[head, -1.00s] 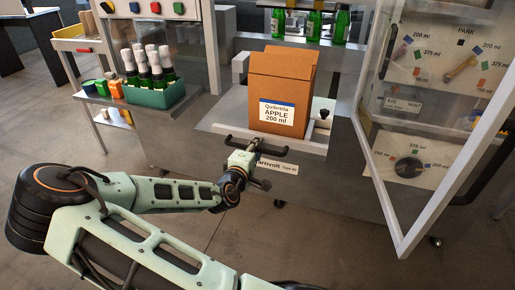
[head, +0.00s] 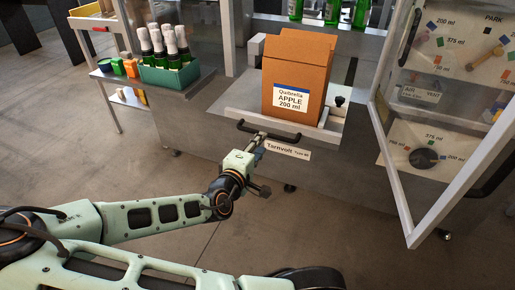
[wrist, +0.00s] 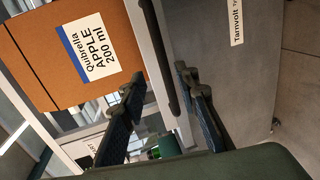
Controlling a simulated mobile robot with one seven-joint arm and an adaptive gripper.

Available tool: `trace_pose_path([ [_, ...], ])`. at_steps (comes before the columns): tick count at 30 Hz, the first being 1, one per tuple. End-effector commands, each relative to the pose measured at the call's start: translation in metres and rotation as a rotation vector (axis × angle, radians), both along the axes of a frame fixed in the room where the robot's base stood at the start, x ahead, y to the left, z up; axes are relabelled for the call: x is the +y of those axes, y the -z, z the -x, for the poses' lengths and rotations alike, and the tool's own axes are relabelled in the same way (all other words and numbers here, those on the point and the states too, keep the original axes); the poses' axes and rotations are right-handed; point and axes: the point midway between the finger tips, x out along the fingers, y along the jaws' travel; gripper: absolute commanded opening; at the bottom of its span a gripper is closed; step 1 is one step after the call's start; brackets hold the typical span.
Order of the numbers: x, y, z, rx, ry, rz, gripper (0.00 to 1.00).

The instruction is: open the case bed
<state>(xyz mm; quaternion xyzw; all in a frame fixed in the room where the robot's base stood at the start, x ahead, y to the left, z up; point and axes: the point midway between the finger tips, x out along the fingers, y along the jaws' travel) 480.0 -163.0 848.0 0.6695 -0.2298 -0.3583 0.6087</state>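The case bed (head: 235,96) is a pale flat platform on the front of the grey machine. It bears a brown carton (head: 297,72) labelled Quibrella APPLE 200 ml. A black bar handle (head: 290,139) runs along the bed's front edge, beside a Tarnvolt label (head: 288,150). My gripper (head: 260,138) is at this handle. In the wrist view, my gripper's (wrist: 165,100) two dark fingers stand apart, one on each side of the black handle (wrist: 160,45). Gaps show beside the bar, so the gripper is open around it. The fingertips are partly hidden in the head view.
A glazed door (head: 407,190) stands open at the right, close to the bed. A green crate (head: 172,82) of foil-topped bottles sits on a side shelf at the left. Green bottles (head: 332,12) stand behind the carton. The floor (head: 150,190) before the bed is clear.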

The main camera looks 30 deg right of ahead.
Motion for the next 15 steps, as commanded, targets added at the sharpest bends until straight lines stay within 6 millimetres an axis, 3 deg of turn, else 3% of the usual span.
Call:
trace_pose_path([
  [15,0.0131,-0.0037,0.0118,0.0,0.001,0.0,0.29],
])
